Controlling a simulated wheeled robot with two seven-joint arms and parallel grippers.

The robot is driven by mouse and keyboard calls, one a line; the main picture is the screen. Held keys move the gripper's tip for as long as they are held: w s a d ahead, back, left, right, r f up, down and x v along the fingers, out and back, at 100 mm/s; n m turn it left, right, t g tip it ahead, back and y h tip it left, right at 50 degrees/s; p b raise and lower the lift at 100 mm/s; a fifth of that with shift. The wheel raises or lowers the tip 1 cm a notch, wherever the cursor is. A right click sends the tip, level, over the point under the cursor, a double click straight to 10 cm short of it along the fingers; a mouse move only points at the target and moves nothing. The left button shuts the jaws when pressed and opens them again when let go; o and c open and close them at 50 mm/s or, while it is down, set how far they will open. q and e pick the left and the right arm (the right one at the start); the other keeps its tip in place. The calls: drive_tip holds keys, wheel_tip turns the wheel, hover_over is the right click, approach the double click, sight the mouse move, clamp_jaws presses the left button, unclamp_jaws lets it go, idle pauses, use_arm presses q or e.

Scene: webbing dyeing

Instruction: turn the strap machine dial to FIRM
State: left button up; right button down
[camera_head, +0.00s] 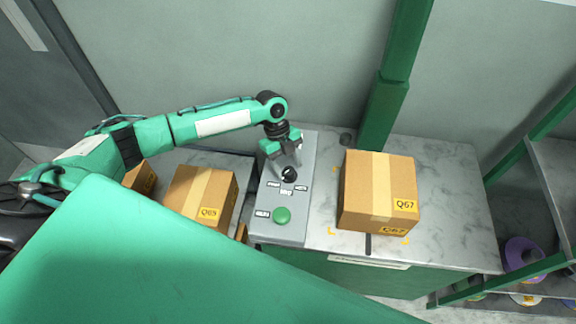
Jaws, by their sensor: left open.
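The strap machine's grey control panel (305,222) lies on the worktop in the middle of the head view. Its black dial (289,173) has small labels around it, too small to read surely, so its setting cannot be told. A green button (282,215) is below the dial. My left gripper (287,166) points down at the dial from above, with its fingers open and close around or just over it; contact cannot be told. The gripper partly hides the dial's far side. My right gripper is not in view.
A carton marked Q67 (365,185) stands on the marble worktop (455,215) to the right of the panel. A carton marked Q65 (190,190) and another carton (140,177) are at the left. A green post (385,100) rises behind. A shelf with spools (522,252) is at right.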

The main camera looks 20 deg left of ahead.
use_arm(q)
drive_tip(key=b+v, duration=0.2)
drive_tip(key=v, duration=1.1)
drive_tip(key=shift+d, duration=0.1)
